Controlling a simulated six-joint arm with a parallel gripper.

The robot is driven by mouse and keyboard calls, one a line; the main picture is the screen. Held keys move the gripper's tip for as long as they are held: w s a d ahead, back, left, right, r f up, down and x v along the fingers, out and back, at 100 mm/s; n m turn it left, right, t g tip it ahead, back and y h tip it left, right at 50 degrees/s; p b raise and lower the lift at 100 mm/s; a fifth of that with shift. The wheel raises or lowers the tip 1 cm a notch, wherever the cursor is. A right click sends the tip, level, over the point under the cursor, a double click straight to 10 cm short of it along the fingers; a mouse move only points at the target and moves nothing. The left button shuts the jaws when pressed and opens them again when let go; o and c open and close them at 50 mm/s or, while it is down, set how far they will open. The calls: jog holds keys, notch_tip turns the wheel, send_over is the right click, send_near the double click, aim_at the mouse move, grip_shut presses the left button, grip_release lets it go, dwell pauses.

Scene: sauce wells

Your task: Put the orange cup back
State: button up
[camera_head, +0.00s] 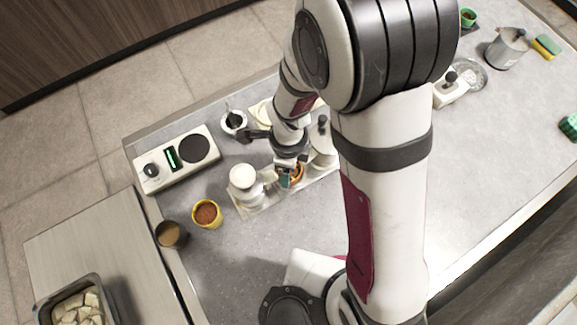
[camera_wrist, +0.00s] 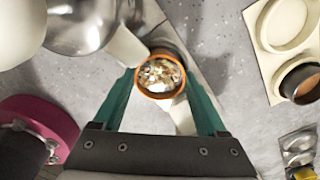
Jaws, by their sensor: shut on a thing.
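The orange cup (camera_wrist: 138,82) is between the teal fingertips of my gripper (camera_wrist: 160,82) in the wrist view. My gripper is shut on it. The cup has an orange rim and a speckled pale and brown filling. In the head view the orange cup (camera_head: 298,175) shows partly beside my gripper (camera_head: 286,172), over or in the clear rack with the white containers; I cannot tell if it touches the rack.
A yellow cup (camera_head: 207,214) with red-brown filling and a dark cup (camera_head: 171,235) stand left. A white scale (camera_head: 176,178) stands farther back. The counter front of the rack is mostly clear.

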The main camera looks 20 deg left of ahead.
notch_tip(320, 180, up, 9)
jog(key=w+a+f, duration=0.1)
jog(key=w+a, duration=0.3)
jog(key=w, duration=0.4)
jog(key=w+a+f, duration=0.1)
jog(key=w+a, duration=0.4)
jog(key=w, duration=0.2)
jog(key=shift+w+f, duration=0.1)
jog(key=shift+f, duration=3.1)
jog(key=shift+f, duration=0.5)
jog(key=o, duration=1.5)
jog(key=shift+d, duration=0.1)
notch_tip(320, 180, up, 8)
